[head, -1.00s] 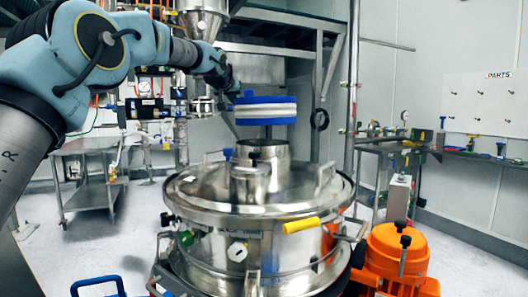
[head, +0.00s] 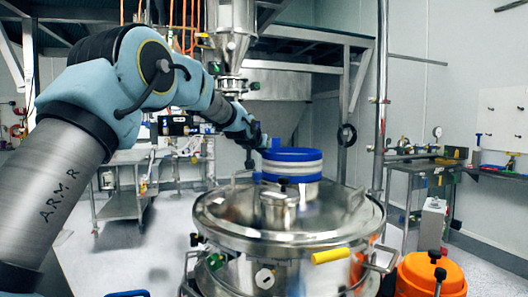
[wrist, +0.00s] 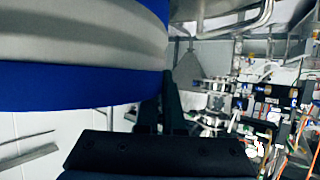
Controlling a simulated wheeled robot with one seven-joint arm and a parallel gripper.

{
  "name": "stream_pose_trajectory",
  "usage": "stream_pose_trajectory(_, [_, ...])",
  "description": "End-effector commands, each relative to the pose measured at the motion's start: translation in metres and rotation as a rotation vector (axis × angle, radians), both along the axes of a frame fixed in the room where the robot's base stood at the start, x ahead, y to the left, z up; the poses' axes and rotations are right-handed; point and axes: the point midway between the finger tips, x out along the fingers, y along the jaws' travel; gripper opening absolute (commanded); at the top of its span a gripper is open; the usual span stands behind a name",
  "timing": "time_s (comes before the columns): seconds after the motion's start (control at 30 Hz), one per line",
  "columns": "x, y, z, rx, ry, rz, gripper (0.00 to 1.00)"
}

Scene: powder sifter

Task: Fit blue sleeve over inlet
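The blue sleeve (head: 292,168) is a short cylinder with blue bands at top and bottom and a pale middle. In the head view it is roughly level, right over the inlet (head: 312,190) on the steel sifter lid. Its lower edge hides the inlet's top, so I cannot tell whether it is around the rim or just above it. My gripper (head: 258,146) is at the sleeve's left side, shut on it. In the wrist view the sleeve (wrist: 80,85) fills the upper left, with a dark finger against its edge; the other finger is hidden.
An orange motor (head: 430,275) stands at the right. A steel post (head: 381,110) rises behind right. A hopper (head: 232,40) hangs behind.

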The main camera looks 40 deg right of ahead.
Motion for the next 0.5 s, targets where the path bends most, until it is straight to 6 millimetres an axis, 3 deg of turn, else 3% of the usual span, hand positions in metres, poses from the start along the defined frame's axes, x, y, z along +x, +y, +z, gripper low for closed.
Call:
stream_pose_trajectory(0.17, [-0.0013,-0.0006,-0.0015,0.001,0.002,-0.002,0.0])
stream_pose_trajectory(0.4, [-0.0011,-0.0005,-0.0017,0.002,0.002,-0.002,0.29])
stream_pose_trajectory(0.5, [-0.0009,-0.0004,-0.0013,0.001,0.001,-0.001,0.35])
